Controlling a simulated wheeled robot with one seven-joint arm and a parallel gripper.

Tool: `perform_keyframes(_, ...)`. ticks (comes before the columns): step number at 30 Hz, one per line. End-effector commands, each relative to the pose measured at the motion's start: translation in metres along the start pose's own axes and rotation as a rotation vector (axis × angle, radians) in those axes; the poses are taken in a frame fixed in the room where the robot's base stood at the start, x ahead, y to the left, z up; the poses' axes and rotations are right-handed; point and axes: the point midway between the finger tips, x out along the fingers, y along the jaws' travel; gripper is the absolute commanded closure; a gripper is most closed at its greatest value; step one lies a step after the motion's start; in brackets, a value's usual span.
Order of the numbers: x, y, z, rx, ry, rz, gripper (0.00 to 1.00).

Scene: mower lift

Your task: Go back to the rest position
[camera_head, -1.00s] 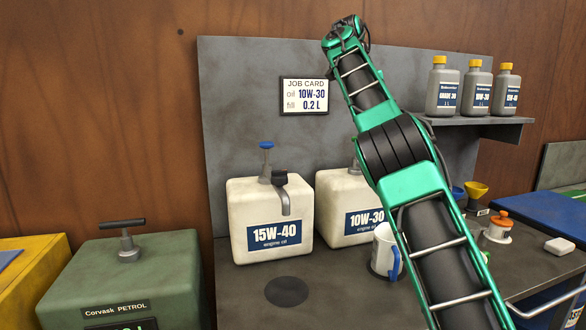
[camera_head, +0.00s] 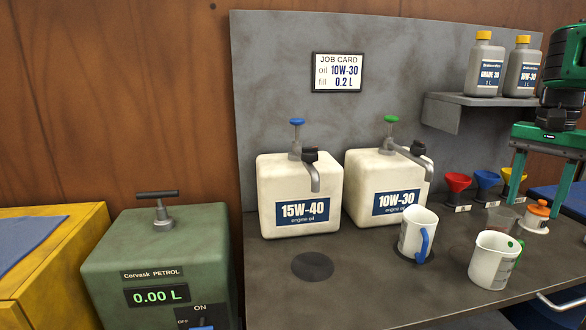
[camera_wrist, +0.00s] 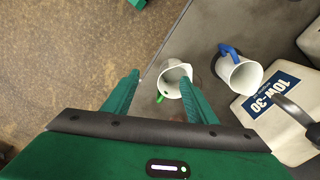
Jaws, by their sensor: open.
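My gripper (camera_head: 538,203) is at the right edge of the head view, fingers pointing down, above the bench's right side. Its two green fingers are apart with nothing between them, and they also show in the wrist view (camera_wrist: 160,78). A white measuring jug with a green handle (camera_head: 490,265) stands upright on the bench, left of and apart from the gripper. In the wrist view this jug (camera_wrist: 171,82) is beyond the fingertips, partly hidden by the right finger. A white jug with a blue handle (camera_head: 411,240) stands in front of the 10W-30 container (camera_head: 363,185).
The 15W-40 container (camera_head: 275,175) stands left of it. A shelf (camera_head: 470,102) with grey bottles (camera_head: 484,65) juts out above the bench. Coloured funnels (camera_head: 457,185) and an orange-capped item (camera_head: 536,215) sit at the right. The bench front left is clear around a dark disc (camera_head: 312,266).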

Motion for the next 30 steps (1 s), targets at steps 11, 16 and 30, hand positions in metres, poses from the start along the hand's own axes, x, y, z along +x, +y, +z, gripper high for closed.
perform_keyframes(11,0.108,0.079,0.130,-0.286,-0.027,-0.039,0.48)
perform_keyframes(16,0.152,0.103,0.180,-0.391,-0.023,-0.042,0.48)
perform_keyframes(30,0.178,0.116,0.208,-0.455,-0.018,-0.041,0.48)
